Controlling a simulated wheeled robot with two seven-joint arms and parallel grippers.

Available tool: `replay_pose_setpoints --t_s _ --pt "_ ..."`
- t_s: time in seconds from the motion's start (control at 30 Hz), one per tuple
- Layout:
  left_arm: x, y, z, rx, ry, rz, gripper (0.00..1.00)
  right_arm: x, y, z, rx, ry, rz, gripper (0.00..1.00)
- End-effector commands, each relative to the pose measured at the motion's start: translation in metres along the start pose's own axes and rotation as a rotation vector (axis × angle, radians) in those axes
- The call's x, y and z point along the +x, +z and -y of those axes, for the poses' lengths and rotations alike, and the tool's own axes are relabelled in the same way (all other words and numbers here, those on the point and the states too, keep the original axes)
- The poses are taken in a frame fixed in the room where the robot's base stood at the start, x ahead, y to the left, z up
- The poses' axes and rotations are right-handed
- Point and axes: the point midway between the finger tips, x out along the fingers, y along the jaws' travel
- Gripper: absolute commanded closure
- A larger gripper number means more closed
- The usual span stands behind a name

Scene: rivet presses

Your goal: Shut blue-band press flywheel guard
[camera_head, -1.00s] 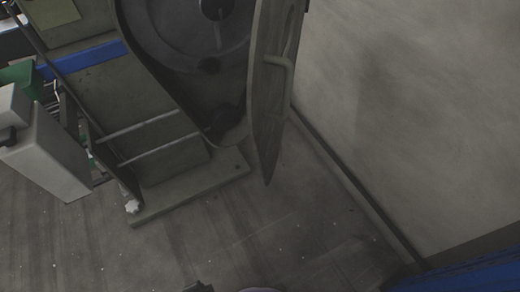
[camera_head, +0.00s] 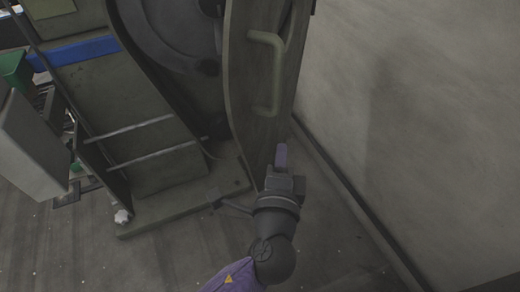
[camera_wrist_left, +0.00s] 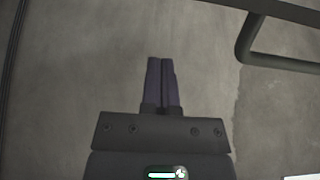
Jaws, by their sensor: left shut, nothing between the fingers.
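The blue-band press (camera_head: 150,150) stands at the upper left in the head view, with a blue band (camera_head: 80,52) across its body. Its flywheel (camera_head: 175,35) shows behind the guard's edge. The flywheel guard (camera_head: 245,95) stands swung open at the press's right side, with a bar handle (camera_head: 278,75) on its face. In the left wrist view the handle (camera_wrist_left: 245,45) is at the upper right. My left gripper (camera_head: 281,155) is shut and empty, just below the handle and apart from it; its purple fingers (camera_wrist_left: 161,82) are together in the wrist view. My right gripper is not in view.
A pale wall (camera_head: 410,130) rises close to the right of the guard, with a dark strip along its foot. A grey box (camera_head: 30,150) and a green bin (camera_head: 15,70) are at the left. The floor (camera_head: 150,265) in front of the press is clear.

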Motion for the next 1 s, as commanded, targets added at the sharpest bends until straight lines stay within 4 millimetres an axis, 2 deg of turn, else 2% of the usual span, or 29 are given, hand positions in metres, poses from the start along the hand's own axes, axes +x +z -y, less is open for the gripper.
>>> replay_pose_setpoints --t_s 0.03,0.1,0.3,0.77,0.87,1.0 --pt "0.01 0.0 -0.003 0.0 -0.001 0.0 1.0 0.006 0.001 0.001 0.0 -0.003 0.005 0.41" --pt "0.011 0.015 -0.003 0.002 0.002 0.001 1.0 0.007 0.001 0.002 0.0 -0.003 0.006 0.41" --pt "0.016 0.036 -0.002 0.001 0.002 -0.001 1.0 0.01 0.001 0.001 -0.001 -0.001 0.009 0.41" --pt "0.017 0.041 0.0 0.001 0.002 -0.007 1.0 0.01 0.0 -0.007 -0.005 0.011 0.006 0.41" --pt "0.018 0.051 0.0 0.003 0.001 -0.024 1.0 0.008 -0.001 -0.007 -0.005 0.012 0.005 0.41" --pt "0.025 0.078 0.001 0.008 0.001 -0.083 1.0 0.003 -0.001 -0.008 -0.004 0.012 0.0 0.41"
